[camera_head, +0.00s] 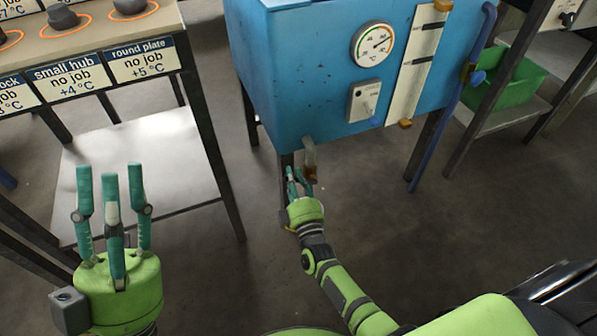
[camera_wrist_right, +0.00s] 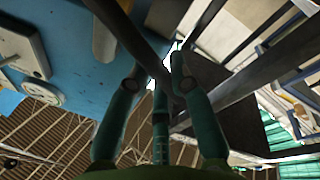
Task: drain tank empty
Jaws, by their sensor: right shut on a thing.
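The blue tank (camera_head: 300,90) stands on dark legs, with a round dial (camera_head: 372,43) and a pale upright level gauge (camera_head: 418,65) on its front. No liquid level can be read in the gauge. A drain pipe (camera_head: 309,152) with a brownish valve end (camera_head: 312,174) hangs below the tank's lower front edge. My right gripper (camera_head: 300,180) is right at this valve, shut on its handle, which the fingers mostly hide. In the right wrist view, its fingers (camera_wrist_right: 158,85) are under the tank (camera_wrist_right: 75,45). My left gripper (camera_head: 112,190) is open and empty, fingers up.
A small switch box (camera_head: 364,100) is on the tank front. A blue hose (camera_head: 450,100) runs down the tank's right side. A bench with job labels (camera_head: 68,75) and a lower shelf (camera_head: 140,165) is at left. A green bin (camera_head: 515,90) sits at right. Floor below the tank is clear.

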